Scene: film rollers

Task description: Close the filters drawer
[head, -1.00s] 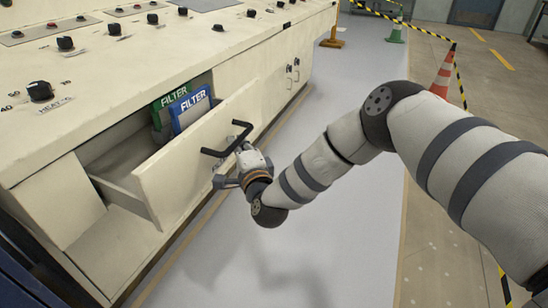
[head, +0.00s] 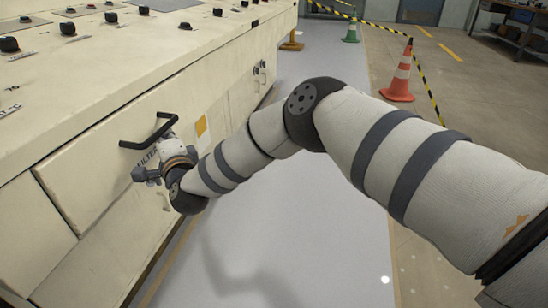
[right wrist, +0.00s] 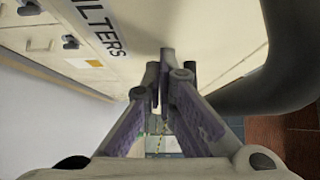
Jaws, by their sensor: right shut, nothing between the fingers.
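The filters drawer (head: 115,160) has a cream front that looks about flush with the cabinet in the head view, and its inside is hidden. Its black bar handle (head: 148,134) sits just above my right gripper. My right gripper (head: 143,175) is shut and empty, close against the drawer front below the handle. In the right wrist view its fingers (right wrist: 160,80) are together, and a FILTERS label (right wrist: 100,30) shows on the cream face. A dark curved bar (right wrist: 275,85) beside the fingers looks like the handle. My left gripper is not in view.
The cream cabinet top (head: 90,75) carries several black knobs. A clear grey floor strip (head: 290,230) runs along the cabinet. An orange cone (head: 399,75), a green cone (head: 351,32) and striped tape stand further back. A workbench (head: 515,35) is at the far right.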

